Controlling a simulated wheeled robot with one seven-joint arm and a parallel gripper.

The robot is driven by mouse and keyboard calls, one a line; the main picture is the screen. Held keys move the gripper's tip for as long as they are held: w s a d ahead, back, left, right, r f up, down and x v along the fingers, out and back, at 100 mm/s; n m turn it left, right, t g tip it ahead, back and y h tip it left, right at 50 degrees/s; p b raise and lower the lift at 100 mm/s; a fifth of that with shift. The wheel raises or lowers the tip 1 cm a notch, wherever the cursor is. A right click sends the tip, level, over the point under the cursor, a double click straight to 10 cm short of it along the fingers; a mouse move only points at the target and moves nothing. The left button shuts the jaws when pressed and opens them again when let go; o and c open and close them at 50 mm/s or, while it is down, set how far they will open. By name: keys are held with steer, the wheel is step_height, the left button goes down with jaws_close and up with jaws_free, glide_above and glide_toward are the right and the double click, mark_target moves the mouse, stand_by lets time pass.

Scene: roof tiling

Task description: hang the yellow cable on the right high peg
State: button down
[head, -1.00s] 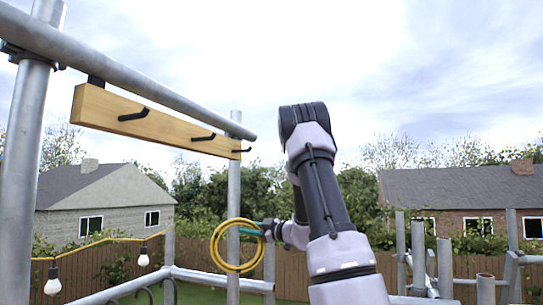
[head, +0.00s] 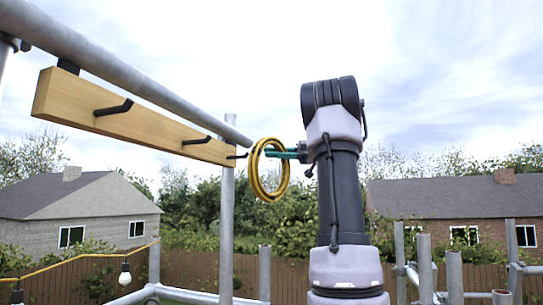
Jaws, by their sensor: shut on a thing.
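The yellow cable (head: 260,184) is a coiled loop held upright in the air in the head view. My gripper (head: 284,154), with green fingers, is shut on the upper right of the coil. A wooden rail (head: 140,124) carries three black pegs. The right high peg (head: 238,156) is at the rail's far right end, just left of the coil. I cannot tell whether the peg tip is inside the coil or only beside it. The middle peg (head: 196,141) and the left peg (head: 114,108) are bare.
A metal scaffold tube (head: 120,71) runs above the rail, and an upright pole (head: 227,215) stands below the rail's right end. A yellow light string with bulbs (head: 126,275) hangs at lower left. Several shorter poles (head: 424,265) stand at right.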

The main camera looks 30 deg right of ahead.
steer(key=shift+w+a+f, duration=0.2)
steer(key=shift+w+a, duration=1.4)
steer(key=shift+w+a+f, duration=0.2)
steer(key=shift+w+a, duration=1.35)
steer(key=shift+w+a+f, duration=0.45)
steer(key=shift+w+f, duration=0.05)
steer(key=shift+f, duration=0.25)
steer(key=c, duration=0.6)
jaws_free()
steer(key=shift+d, duration=0.1)
